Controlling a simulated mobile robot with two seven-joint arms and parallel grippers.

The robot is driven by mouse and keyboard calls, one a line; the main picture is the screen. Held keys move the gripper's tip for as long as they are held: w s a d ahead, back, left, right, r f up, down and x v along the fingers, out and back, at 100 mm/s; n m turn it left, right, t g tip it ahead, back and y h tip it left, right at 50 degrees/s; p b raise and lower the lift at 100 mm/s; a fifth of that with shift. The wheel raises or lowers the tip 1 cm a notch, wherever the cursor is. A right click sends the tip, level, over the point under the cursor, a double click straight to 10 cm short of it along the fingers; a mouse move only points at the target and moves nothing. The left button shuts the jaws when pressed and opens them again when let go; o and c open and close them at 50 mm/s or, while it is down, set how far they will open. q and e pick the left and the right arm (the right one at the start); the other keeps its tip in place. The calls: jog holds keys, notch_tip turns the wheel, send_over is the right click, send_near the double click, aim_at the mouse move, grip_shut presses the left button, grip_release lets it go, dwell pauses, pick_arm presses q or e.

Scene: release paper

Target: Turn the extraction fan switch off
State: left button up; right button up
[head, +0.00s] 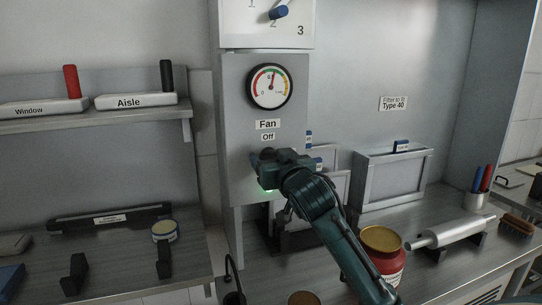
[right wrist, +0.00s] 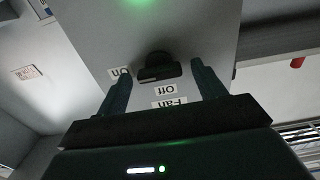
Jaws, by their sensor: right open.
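The fan switch is a black knob (right wrist: 160,72) on a grey panel (head: 240,90), shown upside down in the right wrist view. An "Off" label (right wrist: 164,90) and a "Fan" label (right wrist: 170,104) are close by it, and an "On" label (right wrist: 120,72) is at its left there. In the head view the "Fan" label (head: 268,124) sits above the "Off" label (head: 268,137). My right gripper (head: 268,160) is open at the panel, with one finger on each side of the knob. It largely hides the knob in the head view. Which label the knob points to is unclear. My left gripper is not in view.
A round gauge (head: 270,86) is above the labels, and a blue-handled dial (head: 279,12) is higher up. A shelf (head: 110,122) with two levers is at left.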

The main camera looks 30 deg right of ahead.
jog(key=c, duration=1)
jog(key=shift+n, duration=0.3)
jog(key=n, duration=0.3)
jog(key=shift+r+n, duration=0.1)
jog(key=shift+n, duration=0.3)
jog(key=n, duration=0.4)
jog(key=shift+a+n, duration=0.15)
jog(key=shift+n, duration=0.15)
jog(key=n, duration=0.8)
jog(key=shift+a+f+n, duration=0.1)
jog(key=shift+f+n, duration=0.1)
jog(key=shift+n, duration=0.4)
